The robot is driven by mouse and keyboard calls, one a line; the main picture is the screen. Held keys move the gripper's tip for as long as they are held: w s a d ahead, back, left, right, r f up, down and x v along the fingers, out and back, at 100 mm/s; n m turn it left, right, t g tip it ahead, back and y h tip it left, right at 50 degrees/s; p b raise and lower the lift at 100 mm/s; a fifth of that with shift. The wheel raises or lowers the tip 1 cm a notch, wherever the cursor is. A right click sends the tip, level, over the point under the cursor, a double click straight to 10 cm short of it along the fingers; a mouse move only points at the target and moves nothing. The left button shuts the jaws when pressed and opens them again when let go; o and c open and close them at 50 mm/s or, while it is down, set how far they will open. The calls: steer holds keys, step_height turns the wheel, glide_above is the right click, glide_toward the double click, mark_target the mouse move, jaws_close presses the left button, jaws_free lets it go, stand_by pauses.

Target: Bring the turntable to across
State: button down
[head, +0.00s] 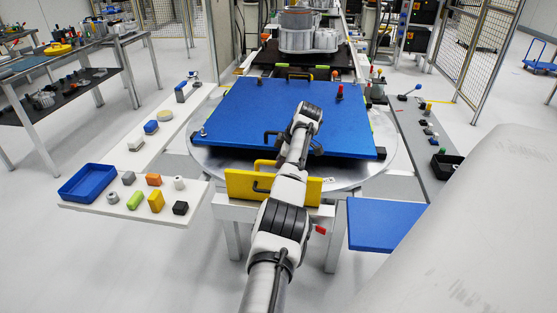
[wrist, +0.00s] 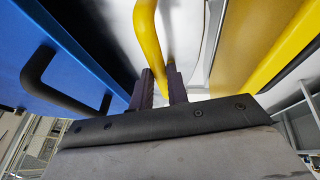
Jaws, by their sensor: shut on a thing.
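The turntable (head: 205,162) is a round silver disc with a large blue square plate (head: 235,115) on top. The plate sits slightly turned, its near edge sloping down to the right. A yellow bar handle (head: 262,163) shows at the disc's near side, partly behind my arm; it also shows in the wrist view (wrist: 147,30). My gripper (wrist: 162,88) is shut on this yellow handle, one dark finger on each side of it. In the head view my arm hides the fingers.
A black handle (wrist: 40,72) sticks out from the blue plate's side. A white shelf (head: 108,208) with a blue tray and small blocks is at left. A blue board (head: 385,222) is at right.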

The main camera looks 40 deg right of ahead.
steer(key=c, duration=1.4)
jaws_free()
steer(key=shift+o, duration=0.2)
steer(key=b+v, duration=0.3)
steer(key=v, duration=1.1)
steer(key=shift+w+f, duration=0.1)
